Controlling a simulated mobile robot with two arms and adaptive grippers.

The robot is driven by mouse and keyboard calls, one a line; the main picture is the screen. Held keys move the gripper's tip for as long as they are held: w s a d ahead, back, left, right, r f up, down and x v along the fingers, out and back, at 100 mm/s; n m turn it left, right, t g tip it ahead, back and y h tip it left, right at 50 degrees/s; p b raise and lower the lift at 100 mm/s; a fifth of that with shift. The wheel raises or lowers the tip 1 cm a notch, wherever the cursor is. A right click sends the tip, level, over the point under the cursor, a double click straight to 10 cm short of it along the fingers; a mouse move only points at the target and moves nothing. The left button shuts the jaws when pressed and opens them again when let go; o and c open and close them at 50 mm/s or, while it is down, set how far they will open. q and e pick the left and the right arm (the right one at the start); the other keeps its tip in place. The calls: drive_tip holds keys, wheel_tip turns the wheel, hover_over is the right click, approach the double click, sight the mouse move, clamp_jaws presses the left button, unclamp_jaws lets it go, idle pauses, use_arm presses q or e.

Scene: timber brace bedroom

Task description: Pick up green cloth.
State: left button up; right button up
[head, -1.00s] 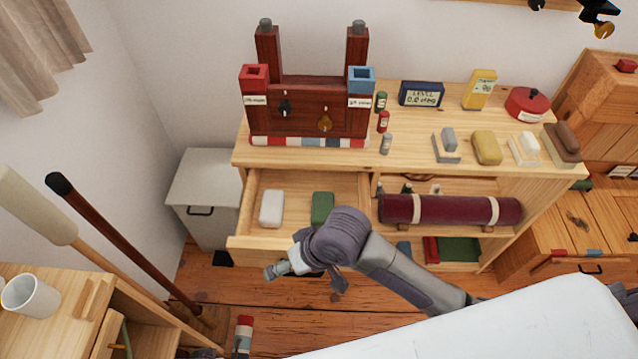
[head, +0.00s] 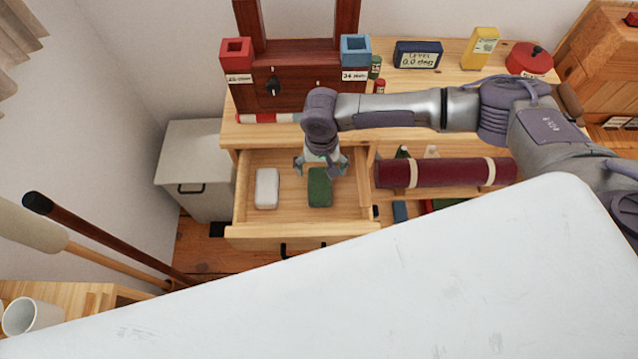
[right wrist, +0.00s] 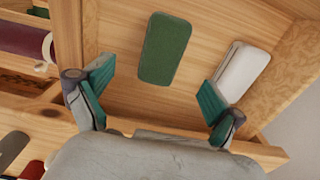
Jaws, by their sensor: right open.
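The green cloth (head: 319,187) is a folded, flat, rounded block lying in the open wooden drawer (head: 285,217). It also shows in the right wrist view (right wrist: 165,48), beyond and between the fingertips. My right gripper (head: 321,168) is above the drawer, over the back end of the cloth in the head view. Its fingers (right wrist: 155,105) are spread wide and hold nothing. The right wrist view shows the cloth clear of both fingers. My left gripper is not in view.
A white folded cloth (head: 266,188) lies left of the green one in the drawer, close to one finger in the right wrist view. A maroon roll (head: 445,173) lies on the shelf to the right. A red wooden frame (head: 305,75) stands on the cabinet top behind.

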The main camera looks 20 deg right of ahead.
sight(320, 183)
wheel_tip(320, 183, down, 9)
drive_tip(key=shift+w+a, duration=0.15)
drive_tip(key=c, duration=1.3)
drive_tip(key=shift+o, duration=0.2)
drive_tip(key=shift+r, duration=0.1)
wheel_tip(320, 183, up, 18)
